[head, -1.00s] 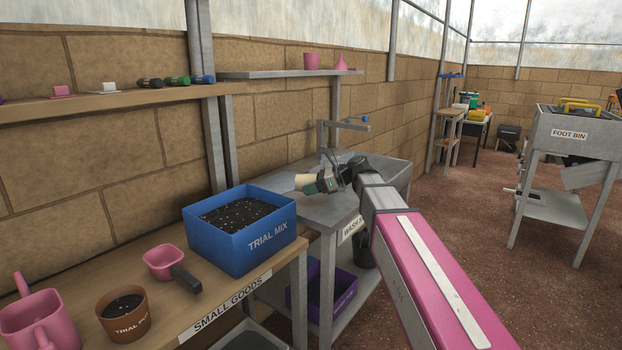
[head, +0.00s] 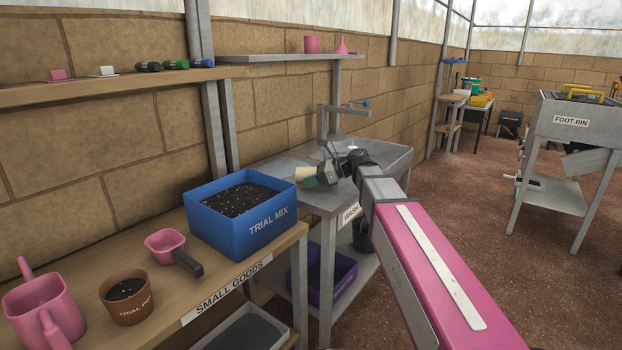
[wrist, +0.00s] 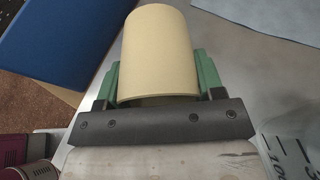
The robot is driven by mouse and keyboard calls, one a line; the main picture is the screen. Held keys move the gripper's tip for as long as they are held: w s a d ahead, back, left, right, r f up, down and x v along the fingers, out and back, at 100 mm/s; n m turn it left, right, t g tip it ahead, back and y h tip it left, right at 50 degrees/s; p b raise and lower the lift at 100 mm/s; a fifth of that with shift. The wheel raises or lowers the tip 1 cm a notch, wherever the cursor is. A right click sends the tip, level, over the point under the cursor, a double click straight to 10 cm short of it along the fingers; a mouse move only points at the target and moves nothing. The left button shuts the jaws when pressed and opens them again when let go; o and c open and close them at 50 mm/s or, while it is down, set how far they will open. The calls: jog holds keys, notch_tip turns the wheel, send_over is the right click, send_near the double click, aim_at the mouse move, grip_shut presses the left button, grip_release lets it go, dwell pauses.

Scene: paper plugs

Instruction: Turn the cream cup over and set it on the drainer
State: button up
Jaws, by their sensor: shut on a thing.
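My gripper (head: 324,175) is shut on the cream cup (head: 305,177). In the wrist view the cup (wrist: 158,55) sits between the two green fingers (wrist: 158,85), its far end pointing away from my wrist. In the head view it looks tipped on its side. I cannot tell which end is its mouth. The cup is over the left part of the grey metal wash stand (head: 290,201), whose flat top looks like the drainer. I cannot tell whether the cup touches it.
A blue "TRIAL MIX" tub (head: 248,230) stands close left of the cup. A post with a blue-ended lever (head: 345,108) rises behind the wash stand. Part of a clear marked vessel (wrist: 288,155) shows low right in the wrist view. The small-goods bench holds a pink scoop (head: 165,243).

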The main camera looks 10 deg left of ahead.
jog(key=shift+f, duration=0.45)
jog(key=o, duration=1.1)
jog(key=shift+c, duration=0.2)
